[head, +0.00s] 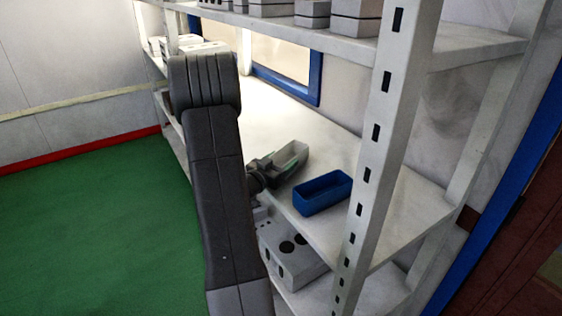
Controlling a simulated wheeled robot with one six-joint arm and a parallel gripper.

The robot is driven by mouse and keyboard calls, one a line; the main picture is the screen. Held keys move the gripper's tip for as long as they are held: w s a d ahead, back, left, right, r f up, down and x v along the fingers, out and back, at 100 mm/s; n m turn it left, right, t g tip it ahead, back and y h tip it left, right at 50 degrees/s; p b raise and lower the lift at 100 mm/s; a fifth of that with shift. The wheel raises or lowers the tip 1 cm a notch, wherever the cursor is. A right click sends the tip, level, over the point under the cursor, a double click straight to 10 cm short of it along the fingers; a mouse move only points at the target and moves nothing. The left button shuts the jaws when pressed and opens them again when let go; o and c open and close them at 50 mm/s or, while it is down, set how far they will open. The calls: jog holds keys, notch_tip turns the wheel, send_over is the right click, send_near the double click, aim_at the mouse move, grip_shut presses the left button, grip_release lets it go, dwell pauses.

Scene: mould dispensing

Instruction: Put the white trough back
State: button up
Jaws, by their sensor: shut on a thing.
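The white trough (290,156) is at the middle shelf, just left of the blue trough. My gripper (272,166) is shut on the near left end of the white trough. The trough looks upright and its open top faces up. I cannot tell whether its underside touches the shelf or is held a little above it. My dark arm reaches in from the front and hides part of the shelf's left side.
A blue trough (322,193) stands on the middle shelf (345,225), close to the right upright (372,150). White boxes sit on the upper shelf (470,52). A white box with dark round holes (292,262) is on the lower shelf. Behind the white trough the middle shelf is clear.

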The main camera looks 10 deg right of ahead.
jog(key=shift+f, duration=0.15)
jog(key=o, duration=1.1)
jog(key=shift+r, duration=0.2)
jog(key=b+v, duration=0.2)
jog(key=v, duration=1)
jog(key=shift+b, duration=0.4)
jog(key=p+x, duration=0.2)
jog(key=x, duration=1)
jog(key=shift+d+f+p, duration=0.1)
jog(key=shift+p, duration=0.3)
jog(key=shift+w+r, duration=0.1)
jog(key=shift+r, duration=1.15)
